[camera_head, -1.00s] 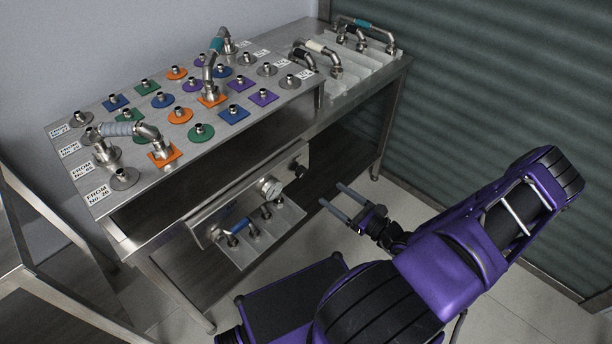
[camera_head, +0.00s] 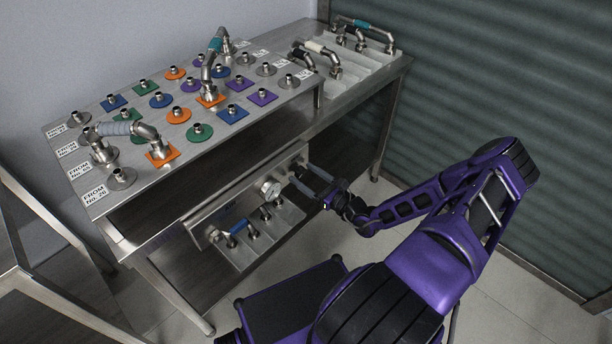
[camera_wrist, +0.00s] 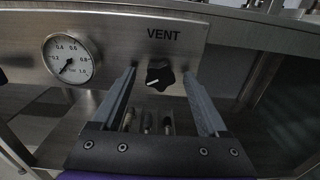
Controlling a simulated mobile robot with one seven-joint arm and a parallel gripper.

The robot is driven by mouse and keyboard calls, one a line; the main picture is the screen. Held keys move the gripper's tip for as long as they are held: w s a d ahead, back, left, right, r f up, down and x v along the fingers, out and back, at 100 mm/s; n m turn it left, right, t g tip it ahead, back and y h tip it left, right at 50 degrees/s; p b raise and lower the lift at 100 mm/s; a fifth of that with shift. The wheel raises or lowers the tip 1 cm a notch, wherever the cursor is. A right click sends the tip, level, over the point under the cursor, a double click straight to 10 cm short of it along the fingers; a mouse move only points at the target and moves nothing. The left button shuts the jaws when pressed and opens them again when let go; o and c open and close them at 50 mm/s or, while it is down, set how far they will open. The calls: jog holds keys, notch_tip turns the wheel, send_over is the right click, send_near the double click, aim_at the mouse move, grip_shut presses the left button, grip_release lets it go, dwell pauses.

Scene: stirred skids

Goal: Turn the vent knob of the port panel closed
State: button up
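The port panel (camera_wrist: 115,35) is a steel plate marked VENT in the wrist view, and it shows on the table's front in the head view (camera_head: 214,212). The black vent knob (camera_wrist: 159,76) sits under the VENT label, its white pointer line slanting toward the lower left. My gripper (camera_wrist: 162,92) is open in front of the panel, with the knob seen between its two grey fingers. I cannot tell whether a finger touches the knob. In the head view, my gripper (camera_head: 304,181) is at the panel's right end and hides much of the knob.
A round pressure gauge (camera_wrist: 71,58) is left of the knob. Below the panel, a tray (camera_head: 240,262) holds fittings and a blue-sleeved hose (camera_head: 240,226). The table top (camera_head: 75,135) above carries several ports and hoses. Open floor lies to the right.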

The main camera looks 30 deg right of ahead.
grip_shut()
jog(key=shift+m, duration=0.4)
jog(key=m+p, duration=0.2)
jog(key=m, duration=0.2)
jog(key=shift+m, duration=0.4)
jog(key=m, duration=1.2)
jog(key=shift+m, duration=0.4)
jog(key=m, duration=0.5)
jog(key=shift+m, duration=0.4)
